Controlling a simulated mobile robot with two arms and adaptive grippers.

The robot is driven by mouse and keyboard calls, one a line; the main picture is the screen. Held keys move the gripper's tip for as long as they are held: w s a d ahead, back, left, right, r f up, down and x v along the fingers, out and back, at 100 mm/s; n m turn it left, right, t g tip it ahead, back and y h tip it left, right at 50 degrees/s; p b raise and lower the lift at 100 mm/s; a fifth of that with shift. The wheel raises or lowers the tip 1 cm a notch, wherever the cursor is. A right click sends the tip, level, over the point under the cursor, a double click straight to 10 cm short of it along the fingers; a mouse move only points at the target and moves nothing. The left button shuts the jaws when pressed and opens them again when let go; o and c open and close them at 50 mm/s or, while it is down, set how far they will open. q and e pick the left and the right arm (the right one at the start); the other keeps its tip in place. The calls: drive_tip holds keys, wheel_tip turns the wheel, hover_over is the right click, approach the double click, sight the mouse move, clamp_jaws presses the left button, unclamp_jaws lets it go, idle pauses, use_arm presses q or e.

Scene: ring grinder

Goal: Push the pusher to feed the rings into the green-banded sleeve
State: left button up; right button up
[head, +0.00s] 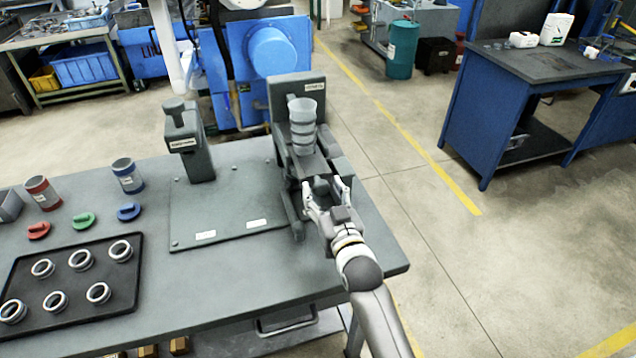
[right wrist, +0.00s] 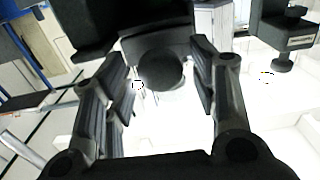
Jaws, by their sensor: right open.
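A grey machine (head: 284,88) stands at the right end of the table. An upright sleeve with ridged, ring-like sections (head: 303,127) is in it; I cannot make out a green band. The pusher's dark rounded end (head: 320,186) is at the near side of the machine, below the sleeve. It also shows as a round dark knob in the right wrist view (right wrist: 160,70). My right gripper (head: 325,184) is open, with one finger on each side of this knob. I cannot tell whether the fingers touch it. My left gripper is not in view.
A black tray (head: 75,315) with several metal rings lies at the table's left. Behind it stand a red-banded sleeve (head: 42,193) and a blue-banded sleeve (head: 127,175), with coloured pieces before them. A grey post (head: 188,142) stands left of the machine.

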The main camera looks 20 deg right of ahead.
drive_tip(key=shift+s+p, duration=0.65)
drive_tip(key=shift+s, duration=1)
